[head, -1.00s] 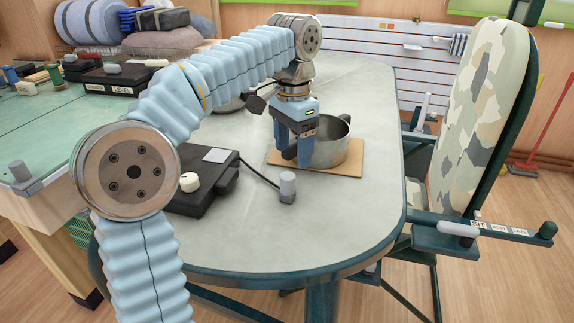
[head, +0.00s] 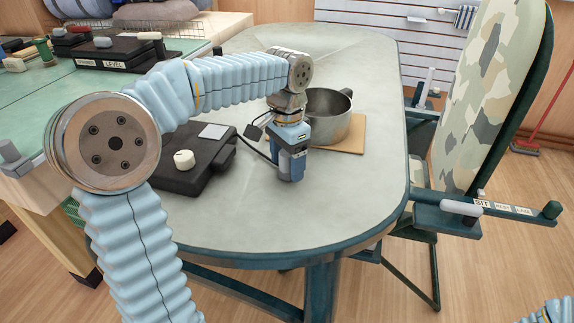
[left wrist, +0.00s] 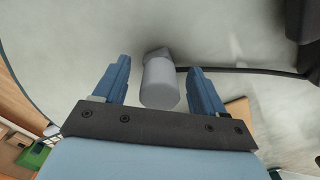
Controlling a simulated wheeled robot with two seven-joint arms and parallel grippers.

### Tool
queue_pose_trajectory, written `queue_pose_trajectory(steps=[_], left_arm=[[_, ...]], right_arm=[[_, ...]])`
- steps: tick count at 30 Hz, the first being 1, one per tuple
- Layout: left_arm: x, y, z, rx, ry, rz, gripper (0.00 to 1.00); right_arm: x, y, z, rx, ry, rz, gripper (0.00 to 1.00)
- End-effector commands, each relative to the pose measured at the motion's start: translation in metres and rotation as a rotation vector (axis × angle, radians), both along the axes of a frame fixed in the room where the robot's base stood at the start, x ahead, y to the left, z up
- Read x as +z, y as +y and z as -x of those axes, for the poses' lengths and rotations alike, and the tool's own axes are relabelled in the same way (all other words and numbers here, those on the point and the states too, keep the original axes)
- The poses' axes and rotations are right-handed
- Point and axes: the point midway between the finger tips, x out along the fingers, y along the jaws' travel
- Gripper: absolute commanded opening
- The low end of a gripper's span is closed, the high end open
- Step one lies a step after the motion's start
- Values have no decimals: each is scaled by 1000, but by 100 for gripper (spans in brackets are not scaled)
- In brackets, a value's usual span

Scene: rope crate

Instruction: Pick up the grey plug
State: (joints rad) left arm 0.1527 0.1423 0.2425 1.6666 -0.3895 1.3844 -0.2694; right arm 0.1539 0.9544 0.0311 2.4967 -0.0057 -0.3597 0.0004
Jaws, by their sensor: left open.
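The grey plug (left wrist: 160,85) stands on the table, between the two blue fingers of my left gripper (left wrist: 158,85) in the left wrist view. There is a gap on each side of it, so the gripper is open and around it without visible contact. In the head view my left gripper (head: 291,172) points down at the table, and its fingers hide most of the plug. My right gripper is not in view; only a bit of blue sleeve shows at the bottom right corner.
A black box (head: 190,180) with a white knob sits left of the gripper, with a black cord running from it. A metal pot (head: 328,125) on a tan board (head: 355,138) stands just behind. The table's (head: 340,215) front and right areas are clear. A camouflage-patterned chair (head: 490,100) stands right.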

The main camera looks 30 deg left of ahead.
Motion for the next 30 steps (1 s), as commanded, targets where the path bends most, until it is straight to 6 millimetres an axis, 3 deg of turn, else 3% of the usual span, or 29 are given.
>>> queue_pose_trajectory(steps=[3, 10, 23, 30], left_arm=[[-10, 0, 0, 0, 1, 0, 71], [-11, 0, 0, 0, -1, 0, 69], [-11, 0, 0, 0, -1, 0, 3], [-10, 0, 0, 0, -1, 0, 3]], right_arm=[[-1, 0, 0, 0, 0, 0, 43], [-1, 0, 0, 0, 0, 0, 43], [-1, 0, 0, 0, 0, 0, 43], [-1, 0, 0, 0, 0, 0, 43]])
